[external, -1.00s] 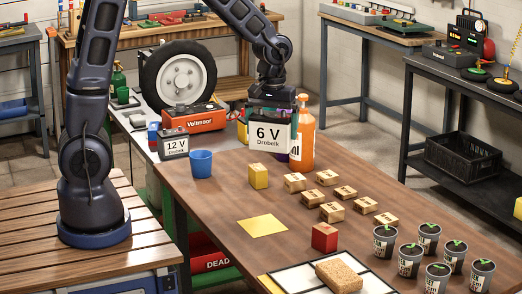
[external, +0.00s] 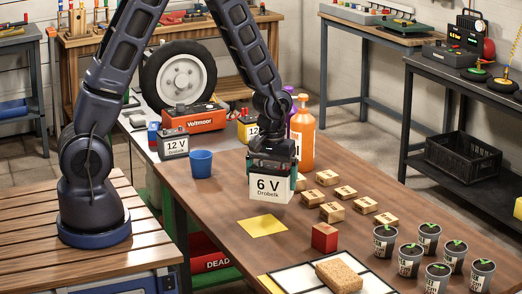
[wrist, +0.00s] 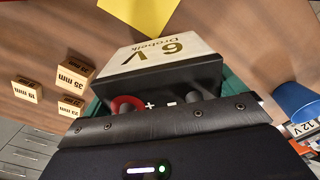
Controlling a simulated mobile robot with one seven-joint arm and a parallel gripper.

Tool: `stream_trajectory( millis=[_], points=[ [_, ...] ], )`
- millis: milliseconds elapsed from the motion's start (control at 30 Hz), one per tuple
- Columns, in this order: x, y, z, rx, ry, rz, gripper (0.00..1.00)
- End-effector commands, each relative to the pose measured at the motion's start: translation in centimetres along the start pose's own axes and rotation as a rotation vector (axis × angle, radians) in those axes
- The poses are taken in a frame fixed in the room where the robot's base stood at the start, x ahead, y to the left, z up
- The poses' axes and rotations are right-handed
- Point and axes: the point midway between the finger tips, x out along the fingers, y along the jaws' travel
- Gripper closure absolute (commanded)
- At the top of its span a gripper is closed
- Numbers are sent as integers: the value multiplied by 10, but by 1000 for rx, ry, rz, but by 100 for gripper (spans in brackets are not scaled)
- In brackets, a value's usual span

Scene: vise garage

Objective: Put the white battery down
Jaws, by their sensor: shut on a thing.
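The white battery (external: 268,189), marked "6 V Drobelk", hangs upright below my gripper (external: 272,165) over the brown table (external: 213,222). My gripper is shut on it, with green-padded fingers at its sides. In the external view the battery seems to be above the tabletop, behind a flat yellow square (external: 262,225). In the wrist view the battery (wrist: 155,50) shows its white label face, dark top, a red ring and plus and minus marks. The yellow square (wrist: 145,12) lies past it. The battery hides the table beneath it.
Several small wooden blocks (external: 332,212) stand right of the battery. A red block (external: 324,238) is nearer the front. A blue cup (external: 201,164) stands left, an orange bottle (external: 304,140) behind. Potted seedlings (external: 429,238) fill the right front. The table left of the yellow square is clear.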

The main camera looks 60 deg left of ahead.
Motion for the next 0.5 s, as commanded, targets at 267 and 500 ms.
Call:
stream_trajectory(
  millis=[267, 500],
  points=[
    [17, 0, 0, 0, -1, -1, 63],
    [37, 0, 0, -1, 0, 0, 63]
  ],
)
